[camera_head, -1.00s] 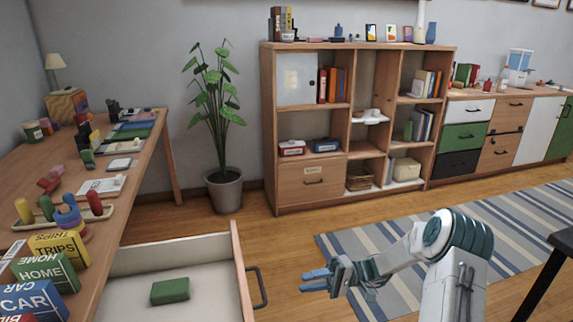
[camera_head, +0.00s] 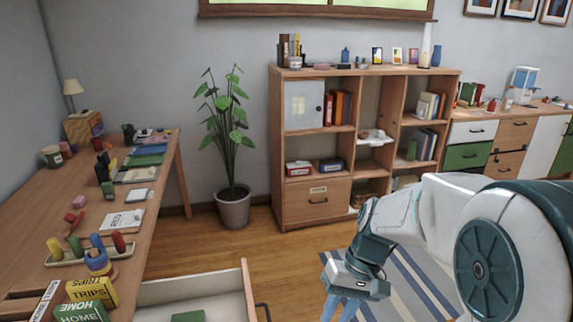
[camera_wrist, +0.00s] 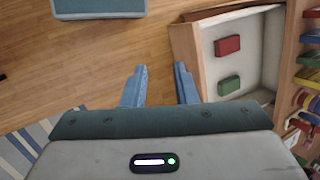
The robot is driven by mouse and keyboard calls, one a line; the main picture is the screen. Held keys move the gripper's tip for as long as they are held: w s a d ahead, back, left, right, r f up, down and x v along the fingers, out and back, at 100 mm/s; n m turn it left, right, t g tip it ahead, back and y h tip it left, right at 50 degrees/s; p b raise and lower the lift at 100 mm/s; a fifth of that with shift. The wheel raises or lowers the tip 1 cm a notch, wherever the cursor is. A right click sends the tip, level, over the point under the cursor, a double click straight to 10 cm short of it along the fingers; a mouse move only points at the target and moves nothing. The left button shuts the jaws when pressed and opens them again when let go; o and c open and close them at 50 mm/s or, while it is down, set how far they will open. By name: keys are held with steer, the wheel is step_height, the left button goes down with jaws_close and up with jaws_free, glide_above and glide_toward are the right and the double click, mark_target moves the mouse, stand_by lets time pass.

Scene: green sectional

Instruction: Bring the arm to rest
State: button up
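My gripper (camera_wrist: 160,84) shows in the wrist view with its two blue fingers apart and nothing between them, over the wooden floor. In the head view my gripper (camera_head: 346,308) points down at the lower edge, to the right of the open drawer (camera_head: 247,285); its tips are cut off there. My arm is folded up close to the camera on the right and hides part of the shelf and rug.
The drawer (camera_wrist: 187,55) holds a red block (camera_wrist: 227,46) and a green block (camera_wrist: 229,85). The desk (camera_head: 60,205) carries several toys and blocks. A potted plant (camera_head: 233,210) and a shelf (camera_head: 278,150) stand behind. The floor between is clear.

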steer(key=s+d+r+t+h+p, duration=0.2)
steer(key=s+r+p, duration=0.1)
steer(key=r, duration=0.3)
steer(key=s+d+r+m+t+h+p, duration=0.1)
steer(key=s+d+r+t+p, duration=0.2)
steer(key=r, duration=0.4)
steer(key=shift+s+t+h+p, duration=0.3)
steer(key=shift+h+p, duration=0.1)
steer(key=shift+p, duration=0.35)
